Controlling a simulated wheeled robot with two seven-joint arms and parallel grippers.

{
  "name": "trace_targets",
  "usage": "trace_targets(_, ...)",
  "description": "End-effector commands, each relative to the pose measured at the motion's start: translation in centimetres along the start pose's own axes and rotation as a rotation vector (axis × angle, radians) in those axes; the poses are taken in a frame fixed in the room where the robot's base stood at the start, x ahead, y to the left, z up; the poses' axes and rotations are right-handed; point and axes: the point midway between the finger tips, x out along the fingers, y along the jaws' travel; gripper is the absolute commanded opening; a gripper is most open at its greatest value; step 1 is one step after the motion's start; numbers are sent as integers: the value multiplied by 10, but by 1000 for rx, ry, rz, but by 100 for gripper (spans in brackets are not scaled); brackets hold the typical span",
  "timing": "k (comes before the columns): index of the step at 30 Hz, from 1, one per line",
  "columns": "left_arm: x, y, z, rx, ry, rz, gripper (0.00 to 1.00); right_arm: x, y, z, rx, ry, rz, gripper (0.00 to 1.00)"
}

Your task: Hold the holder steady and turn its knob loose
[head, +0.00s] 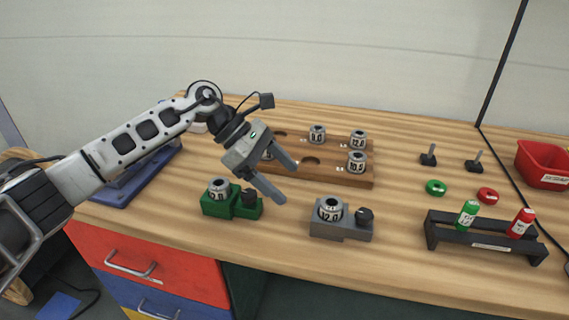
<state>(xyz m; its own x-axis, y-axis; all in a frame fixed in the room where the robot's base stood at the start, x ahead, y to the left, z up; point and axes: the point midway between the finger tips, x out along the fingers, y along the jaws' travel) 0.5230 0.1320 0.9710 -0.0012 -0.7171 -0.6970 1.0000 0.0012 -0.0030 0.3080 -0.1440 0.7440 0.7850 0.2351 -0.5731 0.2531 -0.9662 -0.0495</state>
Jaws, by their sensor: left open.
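A green holder (216,207) stands near the front edge of the table, with a ring-shaped die (218,188) in it and a black knob (249,198) at its right. A grey holder (328,232) stands to its right, with a die (330,208) marked 12.0 and a dark knob (365,216) at its right side. My left gripper (289,183) is open and empty, above the table between the two holders and behind them. It appears to touch neither. My right gripper is not in view.
A wooden rack (340,180) with several dies lies behind the gripper. A black stand (480,237) holds a green bottle (467,214) and a red bottle (521,223). Green (436,187) and red rings (488,196) lie behind it. A red bin (541,172) stands far right.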

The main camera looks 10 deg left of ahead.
Motion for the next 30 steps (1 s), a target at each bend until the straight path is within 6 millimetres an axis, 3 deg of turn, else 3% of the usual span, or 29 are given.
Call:
trace_targets(5,26,-1,-2,2,2,-5,78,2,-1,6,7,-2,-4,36)
trace_targets(12,79,-1,-4,4,-1,-4,78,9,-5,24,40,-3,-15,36)
trace_targets(16,97,-1,-3,3,0,-3,78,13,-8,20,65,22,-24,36)
trace_targets(21,107,0,-1,0,0,-1,78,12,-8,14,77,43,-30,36)
trace_targets(29,107,0,1,0,0,-1,78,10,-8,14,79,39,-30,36)
trace_targets(30,107,0,0,0,0,-1,70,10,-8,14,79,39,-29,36)
